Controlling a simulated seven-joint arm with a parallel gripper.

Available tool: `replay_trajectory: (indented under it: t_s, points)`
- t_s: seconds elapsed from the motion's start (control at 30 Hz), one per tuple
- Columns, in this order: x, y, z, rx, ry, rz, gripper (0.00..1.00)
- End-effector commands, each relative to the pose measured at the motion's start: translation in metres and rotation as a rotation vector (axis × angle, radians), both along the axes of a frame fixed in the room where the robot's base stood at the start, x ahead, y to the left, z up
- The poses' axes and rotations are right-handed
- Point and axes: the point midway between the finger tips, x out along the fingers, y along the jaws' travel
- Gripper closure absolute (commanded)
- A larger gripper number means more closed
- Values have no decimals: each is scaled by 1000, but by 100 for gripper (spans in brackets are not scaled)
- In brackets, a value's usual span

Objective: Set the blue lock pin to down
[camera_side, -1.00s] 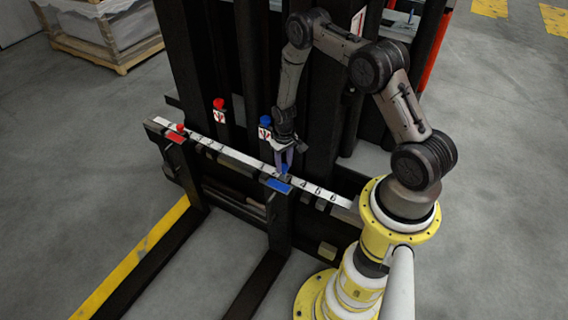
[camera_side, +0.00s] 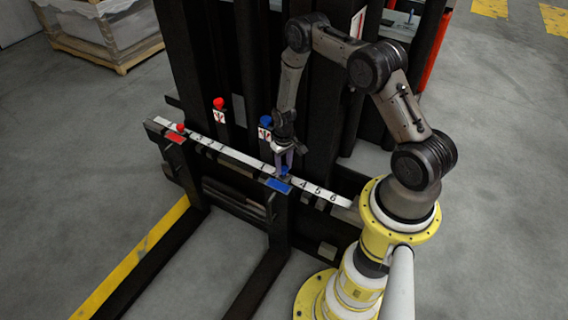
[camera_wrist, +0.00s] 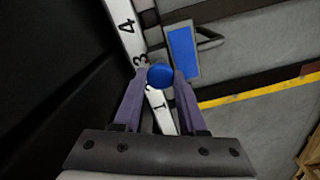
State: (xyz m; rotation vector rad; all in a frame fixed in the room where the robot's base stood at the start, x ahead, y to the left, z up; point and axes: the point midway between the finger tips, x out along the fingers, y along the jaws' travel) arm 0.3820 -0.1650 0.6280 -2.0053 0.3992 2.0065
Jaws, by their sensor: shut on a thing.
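The blue lock pin shows in the side view (camera_side: 285,172) as a small blue knob at the white numbered scale, just above the blue plate of the right fork. In the wrist view its round blue top (camera_wrist: 160,76) sits between my two fingertips. My gripper (camera_side: 284,165) points down from above and is shut on this knob. The two fingers touch it from either side in the wrist view (camera_wrist: 160,74). The pin's shaft below the knob is hidden, so its exact depth cannot be told.
The blue plate (camera_side: 278,187) lies close in front of the pin. The white scale (camera_side: 222,150) runs along the carriage bar. A red pin (camera_side: 181,128) is at its left end. A red knob (camera_side: 219,103) and a second blue knob (camera_side: 265,121) stand behind the bar.

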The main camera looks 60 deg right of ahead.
Motion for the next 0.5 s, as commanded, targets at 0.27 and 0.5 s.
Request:
replay_trajectory:
  t_s: [0.27, 0.5]
  points:
    - [0, 0, -23, 0, -1, 0, 100]
    - [-1, 0, -24, 0, -1, 0, 43]
